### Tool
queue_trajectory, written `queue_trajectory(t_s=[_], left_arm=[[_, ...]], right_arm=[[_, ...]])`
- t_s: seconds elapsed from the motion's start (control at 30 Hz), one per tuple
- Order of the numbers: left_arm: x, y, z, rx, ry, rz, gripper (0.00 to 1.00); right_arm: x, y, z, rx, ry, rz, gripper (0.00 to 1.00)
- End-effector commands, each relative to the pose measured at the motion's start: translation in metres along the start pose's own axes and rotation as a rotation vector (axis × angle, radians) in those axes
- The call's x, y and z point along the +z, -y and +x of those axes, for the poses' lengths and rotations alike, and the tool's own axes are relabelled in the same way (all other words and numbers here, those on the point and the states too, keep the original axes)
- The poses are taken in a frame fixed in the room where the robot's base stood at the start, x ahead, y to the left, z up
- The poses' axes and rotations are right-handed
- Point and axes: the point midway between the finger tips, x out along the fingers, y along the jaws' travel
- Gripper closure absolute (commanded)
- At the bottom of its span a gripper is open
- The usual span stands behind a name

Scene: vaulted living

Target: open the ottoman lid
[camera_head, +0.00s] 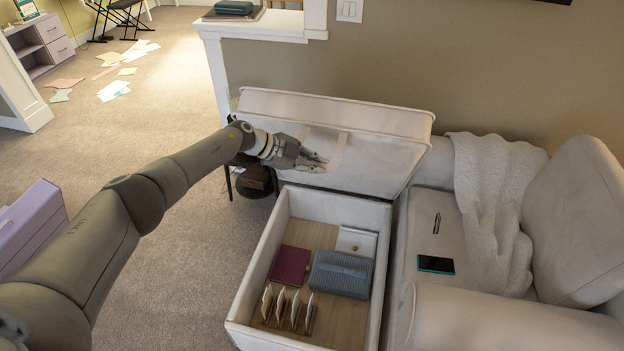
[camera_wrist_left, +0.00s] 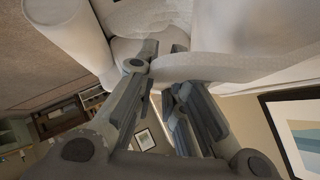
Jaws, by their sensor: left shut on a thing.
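The ottoman (camera_head: 238,309) is a cream box, open at the top, with its interior in view. Its cream lid (camera_head: 385,165) is raised and stands steeply tilted at the far end, its underside facing the box. My left gripper (camera_head: 318,162) is at the left part of the lid's underside, beside a pale fabric strap (camera_head: 340,150). In the left wrist view, my left gripper (camera_wrist_left: 163,72) is closed around a pale band (camera_wrist_left: 215,67), which looks like that strap. The fingers hide part of the grip. My right gripper is in neither view.
Inside the box are a maroon book (camera_head: 291,266), a grey-blue case (camera_head: 341,275), a white box (camera_head: 357,242) and upright cards (camera_head: 288,309). A cream sofa (camera_head: 436,281) with a blanket (camera_head: 490,205) and phone (camera_head: 436,264) stands right.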

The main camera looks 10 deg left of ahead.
Motion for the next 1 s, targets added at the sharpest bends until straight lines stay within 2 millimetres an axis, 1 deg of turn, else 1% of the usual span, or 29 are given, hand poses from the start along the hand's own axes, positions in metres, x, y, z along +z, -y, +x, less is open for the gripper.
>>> queue_trajectory(t_s=[0.1,0.2,0.63,0.67,0.8,1.0], left_arm=[[-0.0040,0.0076,-0.0021,0.002,0.002,0.002,1.00],[-0.0054,0.0111,-0.0039,0.003,0.003,0.001,1.00],[-0.0060,0.0137,-0.0057,0.001,0.003,0.001,1.00],[-0.0060,0.0138,-0.0058,0.001,0.003,0.001,0.87],[-0.0060,0.0138,-0.0060,0.001,0.003,0.001,0.69],[-0.0056,0.0137,-0.0063,0.001,0.003,0.000,0.68]], right_arm=[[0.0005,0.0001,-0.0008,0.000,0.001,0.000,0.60],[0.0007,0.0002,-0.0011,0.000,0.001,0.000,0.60],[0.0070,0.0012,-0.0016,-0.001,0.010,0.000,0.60],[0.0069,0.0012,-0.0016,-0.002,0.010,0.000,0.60],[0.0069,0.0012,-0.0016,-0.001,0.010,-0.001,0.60],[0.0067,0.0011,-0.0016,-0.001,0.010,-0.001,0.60]])
